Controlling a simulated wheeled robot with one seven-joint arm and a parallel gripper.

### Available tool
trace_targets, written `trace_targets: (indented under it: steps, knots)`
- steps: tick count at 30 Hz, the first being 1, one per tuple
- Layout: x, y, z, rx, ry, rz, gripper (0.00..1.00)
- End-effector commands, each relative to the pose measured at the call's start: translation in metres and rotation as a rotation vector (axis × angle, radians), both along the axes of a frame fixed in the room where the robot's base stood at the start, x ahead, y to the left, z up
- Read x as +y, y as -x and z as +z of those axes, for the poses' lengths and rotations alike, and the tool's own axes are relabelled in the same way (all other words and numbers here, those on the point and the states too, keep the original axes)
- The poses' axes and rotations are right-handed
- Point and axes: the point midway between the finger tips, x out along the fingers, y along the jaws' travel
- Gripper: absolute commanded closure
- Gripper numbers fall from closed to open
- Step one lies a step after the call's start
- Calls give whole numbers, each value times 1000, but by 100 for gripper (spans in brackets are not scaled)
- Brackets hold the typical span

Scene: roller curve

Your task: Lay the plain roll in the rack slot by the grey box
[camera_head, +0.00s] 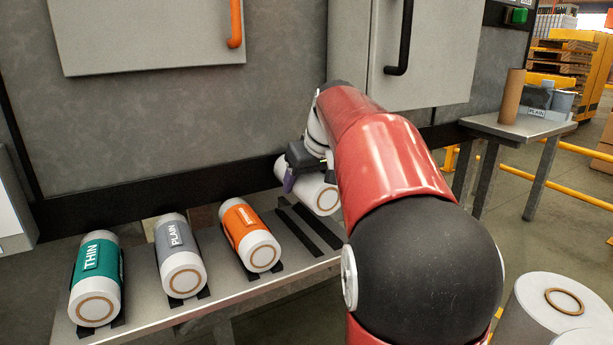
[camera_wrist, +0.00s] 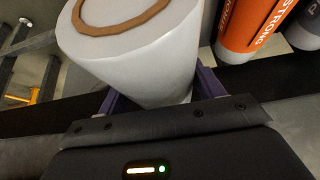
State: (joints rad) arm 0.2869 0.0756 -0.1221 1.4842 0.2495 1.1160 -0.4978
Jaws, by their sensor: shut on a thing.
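My gripper (camera_head: 300,172) is shut on a white roll (camera_head: 318,196) with a brown core ring, held near the right end of the rack. In the wrist view the same roll (camera_wrist: 150,60) sits between the purple fingers; no band or label shows on it. A grey-banded roll labelled PLAIN (camera_head: 178,255) lies in the rack (camera_head: 150,322). An orange-banded roll (camera_head: 250,235) lies right of it and a teal roll labelled THIN (camera_head: 97,280) left of it.
A side table (camera_head: 500,125) at the right carries a brown tube (camera_head: 512,97), a PLAIN label (camera_head: 537,112) and small grey items. Large white rolls (camera_head: 550,310) stand at the lower right. A grey wall with cabinets (camera_head: 150,35) rises behind the rack.

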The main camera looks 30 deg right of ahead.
Motion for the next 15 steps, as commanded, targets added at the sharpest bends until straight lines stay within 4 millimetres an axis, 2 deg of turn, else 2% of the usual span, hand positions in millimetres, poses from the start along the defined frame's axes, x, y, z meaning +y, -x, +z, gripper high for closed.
trace_targets:
  steps: [15]
  knots:
    - [0,0,-42,-3,1,0,71]
